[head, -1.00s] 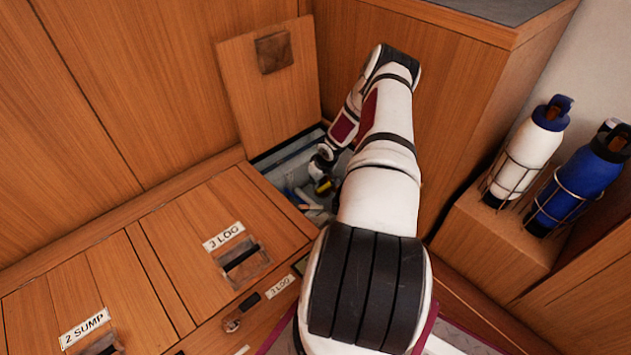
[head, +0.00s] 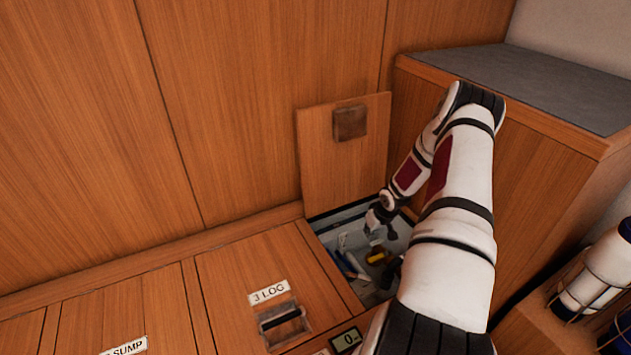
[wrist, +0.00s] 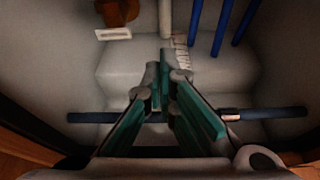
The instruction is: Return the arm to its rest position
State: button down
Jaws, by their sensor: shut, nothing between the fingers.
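My white arm (head: 455,250) reaches up from the bottom of the head view and bends down at the elbow toward an open floor hatch. My gripper (head: 374,228) hangs at or just above the hatch opening (head: 318,238), partly in shadow. In the wrist view my gripper (wrist: 161,75) shows two teal-padded fingers close together with nothing held between them. Below them is a pale, stepped compartment floor (wrist: 125,65).
The hatch lid (head: 335,175) leans upright behind the opening. A yellow item (head: 375,257) lies inside. Blue pipes (wrist: 220,28) and a dark blue line (wrist: 275,113) show below. A grey-topped cabinet (head: 540,85) stands close right of my arm; a white bottle (head: 605,265) is at far right.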

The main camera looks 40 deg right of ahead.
jog(key=w+a+r+n+g+h, duration=0.1)
jog(key=w+a+r, duration=0.15)
jog(key=r, duration=0.85)
jog(key=w+a+r+g+h, duration=0.1)
jog(key=a+r, duration=0.3)
jog(key=r, duration=0.7)
jog(key=s+a+r+g, duration=0.1)
jog(key=s+a+r, duration=0.3)
jog(key=a+r, duration=1.05)
jog(key=s+a+r, duration=1)
jog(key=s+a, duration=0.1)
jog(key=a, duration=0.1)
jog(key=s+a+r+n+y, duration=0.1)
jog(key=s+a+y, duration=0.1)
jog(key=s+a, duration=0.45)
jog(key=s+a+n+y, duration=0.1)
jog(key=s+a, duration=0.3)
jog(key=s, duration=0.6)
notch_tip(320, 180, up, 33)
jog(key=t+p, duration=0.3)
jog(key=p, duration=2.8)
jog(key=shift+d+t, duration=0.25)
jog(key=shift+t, duration=0.05)
